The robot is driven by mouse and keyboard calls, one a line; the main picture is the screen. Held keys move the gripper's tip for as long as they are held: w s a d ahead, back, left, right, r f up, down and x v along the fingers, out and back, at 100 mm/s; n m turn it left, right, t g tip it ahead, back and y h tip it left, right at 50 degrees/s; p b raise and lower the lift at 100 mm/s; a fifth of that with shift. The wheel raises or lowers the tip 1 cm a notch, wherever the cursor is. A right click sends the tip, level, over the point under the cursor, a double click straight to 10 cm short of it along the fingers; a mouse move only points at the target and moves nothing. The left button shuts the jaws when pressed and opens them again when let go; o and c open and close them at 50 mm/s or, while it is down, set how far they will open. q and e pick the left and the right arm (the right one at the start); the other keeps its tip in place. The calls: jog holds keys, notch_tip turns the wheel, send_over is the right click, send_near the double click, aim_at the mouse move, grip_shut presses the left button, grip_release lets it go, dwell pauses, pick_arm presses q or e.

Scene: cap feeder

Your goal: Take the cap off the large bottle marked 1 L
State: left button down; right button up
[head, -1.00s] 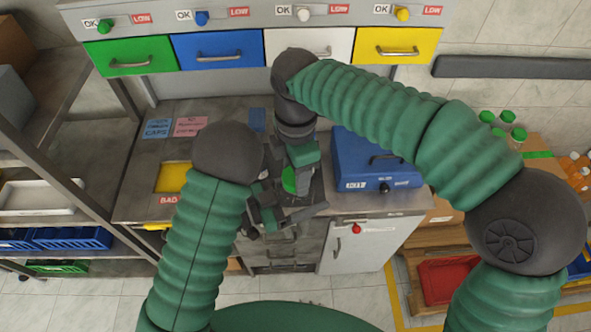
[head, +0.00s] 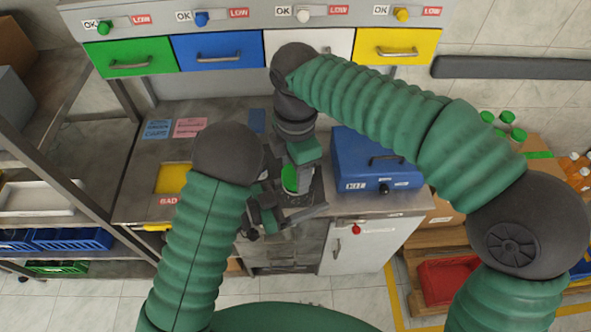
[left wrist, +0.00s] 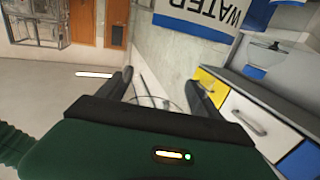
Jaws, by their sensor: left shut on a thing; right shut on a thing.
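In the head view a bright green round cap (head: 289,181) shows between my two grippers, with a pale edge beside it. My right gripper (head: 296,180) reaches down from above and is shut around the cap. My left gripper (head: 272,207) comes in low from the left and is shut on the large bottle, mostly hidden behind the arms and fingers. In the left wrist view the fingers of my left gripper (left wrist: 163,90) stand either side of a faint clear curved outline (left wrist: 155,98). The 1 L mark cannot be read. Whether the cap is apart from the bottle cannot be told.
A blue case (head: 372,160) stands on the bench just right of the grippers. A yellow BAD tray (head: 172,178) lies to the left. Green (head: 131,57), blue (head: 218,54), white and yellow (head: 396,46) drawers line the back. A WATER panel (left wrist: 203,12) shows in the left wrist view.

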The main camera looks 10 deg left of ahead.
jog(key=shift+r, duration=0.65)
